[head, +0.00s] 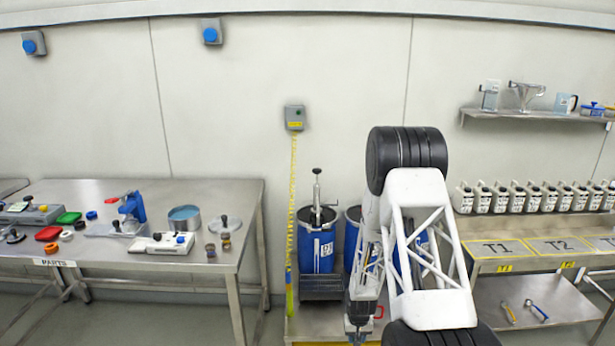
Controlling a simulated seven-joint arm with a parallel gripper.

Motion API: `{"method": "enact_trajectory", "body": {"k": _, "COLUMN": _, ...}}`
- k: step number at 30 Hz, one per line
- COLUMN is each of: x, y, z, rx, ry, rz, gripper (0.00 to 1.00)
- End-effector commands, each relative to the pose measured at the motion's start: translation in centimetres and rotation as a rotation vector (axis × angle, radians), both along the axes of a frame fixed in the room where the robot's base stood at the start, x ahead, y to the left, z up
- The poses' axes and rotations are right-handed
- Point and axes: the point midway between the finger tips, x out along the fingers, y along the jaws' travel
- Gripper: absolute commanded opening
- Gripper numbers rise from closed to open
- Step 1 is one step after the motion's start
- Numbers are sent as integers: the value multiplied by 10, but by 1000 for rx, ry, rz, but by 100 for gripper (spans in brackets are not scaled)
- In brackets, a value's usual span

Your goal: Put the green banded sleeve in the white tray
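My gripper (357,335) hangs low in the head view, in front of the blue drums, and its fingers are too small and dark to read. I cannot single out a green banded sleeve. Two small dark banded pieces (218,245) stand near the front right corner of the left table, but their colours are unclear. No plain white tray is clear to me. A white low-sided unit (162,243) with knobs sits left of the small pieces. My gripper is well to the right of that table.
The left steel table (110,252) holds a blue press (133,207), a round tin (184,218), and red and green flat pieces. Two blue drums (317,252) stand behind my arm.

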Motion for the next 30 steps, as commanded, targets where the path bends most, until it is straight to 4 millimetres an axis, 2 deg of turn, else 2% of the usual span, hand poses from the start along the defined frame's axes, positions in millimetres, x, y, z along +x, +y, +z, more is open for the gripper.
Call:
{"method": "enact_trajectory", "body": {"k": 8, "x": 1, "y": 0, "z": 2, "rx": 0, "ry": -1, "rz": -1, "gripper": 10}}
{"method": "enact_trajectory", "body": {"k": 14, "x": 13, "y": 0, "z": 17, "rx": 0, "ry": -3, "rz": -18, "gripper": 10}}
{"method": "enact_trajectory", "body": {"k": 20, "x": 39, "y": 0, "z": 57, "rx": 0, "ry": -5, "rz": -67, "gripper": 10}}
{"method": "enact_trajectory", "body": {"k": 30, "x": 92, "y": -2, "z": 157, "rx": 0, "ry": -3, "rz": -183, "gripper": 10}}
